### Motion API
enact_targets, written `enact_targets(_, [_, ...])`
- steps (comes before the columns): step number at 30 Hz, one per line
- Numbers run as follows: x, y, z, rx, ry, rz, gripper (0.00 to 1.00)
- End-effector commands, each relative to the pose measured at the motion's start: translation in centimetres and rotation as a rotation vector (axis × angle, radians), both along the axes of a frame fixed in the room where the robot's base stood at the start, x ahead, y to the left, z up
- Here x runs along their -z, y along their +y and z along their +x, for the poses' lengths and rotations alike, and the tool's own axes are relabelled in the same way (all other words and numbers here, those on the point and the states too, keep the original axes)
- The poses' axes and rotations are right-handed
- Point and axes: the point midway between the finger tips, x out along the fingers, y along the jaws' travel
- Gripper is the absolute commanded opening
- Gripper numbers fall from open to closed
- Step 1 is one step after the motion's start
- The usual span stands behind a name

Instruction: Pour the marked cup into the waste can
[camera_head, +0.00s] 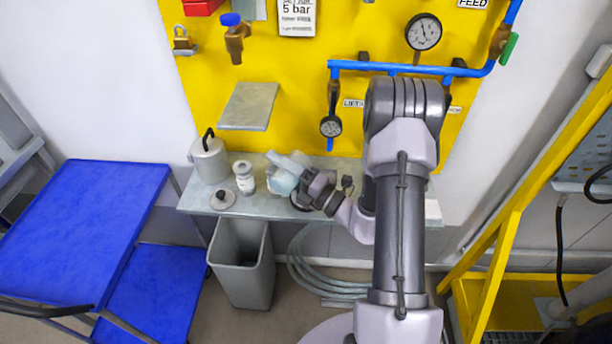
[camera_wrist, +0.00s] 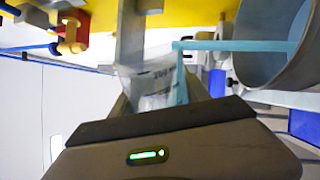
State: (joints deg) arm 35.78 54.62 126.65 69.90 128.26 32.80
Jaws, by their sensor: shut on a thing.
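My gripper (camera_head: 303,186) is shut on a clear, pale-blue-tinted cup (camera_head: 284,180) above the bench, and the cup looks tilted. In the wrist view the cup (camera_wrist: 150,84) is between the fingers, with dark markings on its wall. A teal strip (camera_wrist: 235,45) runs from the cup's rim area across to the open mouth of a round grey can (camera_wrist: 268,62); I cannot tell for sure whether it is liquid. In the head view a grey can with a black handle (camera_head: 208,162) stands on the bench left of the cup. The can's contents are hidden.
A small white jar (camera_head: 244,179) and a knobbed disc (camera_head: 222,199) sit on the bench (camera_head: 262,206) beside the grey can. A grey bin (camera_head: 242,275) stands on the floor below. A shelf (camera_head: 248,106), gauges and blue pipes are on the yellow panel behind.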

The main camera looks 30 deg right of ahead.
Motion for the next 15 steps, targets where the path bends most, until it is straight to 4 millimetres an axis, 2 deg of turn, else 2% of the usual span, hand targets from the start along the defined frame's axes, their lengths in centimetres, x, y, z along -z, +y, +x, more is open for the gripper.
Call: enact_targets(15, [-0.31, -0.14, 0.07, -0.001, 0.021, 0.042, 0.06])
